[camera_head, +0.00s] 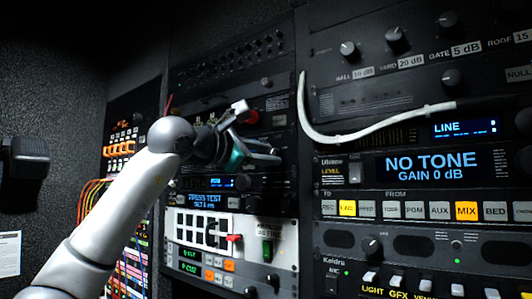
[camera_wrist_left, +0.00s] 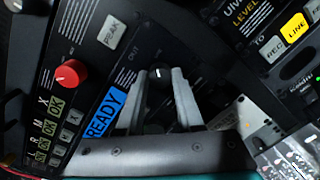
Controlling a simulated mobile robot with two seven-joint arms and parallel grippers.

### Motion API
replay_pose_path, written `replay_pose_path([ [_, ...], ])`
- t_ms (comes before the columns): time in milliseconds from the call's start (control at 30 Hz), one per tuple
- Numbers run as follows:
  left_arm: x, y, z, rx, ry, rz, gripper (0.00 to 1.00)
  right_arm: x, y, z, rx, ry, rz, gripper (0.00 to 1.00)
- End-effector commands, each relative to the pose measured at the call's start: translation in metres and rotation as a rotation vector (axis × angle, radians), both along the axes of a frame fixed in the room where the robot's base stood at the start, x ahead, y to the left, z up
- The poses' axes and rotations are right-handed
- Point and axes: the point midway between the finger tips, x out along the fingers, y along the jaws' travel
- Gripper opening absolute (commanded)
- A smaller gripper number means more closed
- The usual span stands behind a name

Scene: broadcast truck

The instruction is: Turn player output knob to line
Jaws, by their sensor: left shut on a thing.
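My left gripper (camera_head: 278,156) reaches in from the left to the middle rack in the head view. In the left wrist view my left gripper (camera_wrist_left: 159,74) is shut on a small dark knob (camera_wrist_left: 159,72) with a pale mark on its face. The lettering "OUT" is printed beside this knob, and a blue display reading "READY" (camera_wrist_left: 105,115) lies left of the fingers. In the head view the gripper hides the knob. The knob's exact pointing direction is too small to tell. My right gripper is in neither view.
A red knob (camera_wrist_left: 70,73) and a PEAK button (camera_wrist_left: 114,30) are near the fingers. A white cable (camera_head: 376,132) hangs across the right rack, beside a "LINE" display (camera_head: 464,128) and a "NO TONE" display (camera_head: 427,165). Several orange cables (camera_head: 92,200) hang at left.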

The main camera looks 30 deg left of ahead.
Motion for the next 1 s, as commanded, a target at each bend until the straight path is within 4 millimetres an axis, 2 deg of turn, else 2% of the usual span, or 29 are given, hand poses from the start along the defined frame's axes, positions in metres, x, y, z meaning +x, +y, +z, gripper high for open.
replay_pose_path([
  [300, 0.0014, -0.0004, -0.0038, 0.116, 0.002, -0.001, 0.00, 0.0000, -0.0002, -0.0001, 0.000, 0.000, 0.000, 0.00],
  [833, 0.0015, -0.0002, -0.0040, 0.136, 0.002, 0.000, 0.00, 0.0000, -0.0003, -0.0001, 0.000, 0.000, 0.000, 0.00],
  [867, 0.0015, -0.0002, -0.0040, 0.136, 0.002, 0.000, 0.39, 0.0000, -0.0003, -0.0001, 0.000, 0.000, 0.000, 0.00],
  [1000, 0.0012, -0.0001, -0.0030, 0.136, -0.001, 0.000, 0.55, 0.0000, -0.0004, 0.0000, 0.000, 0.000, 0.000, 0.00],
])
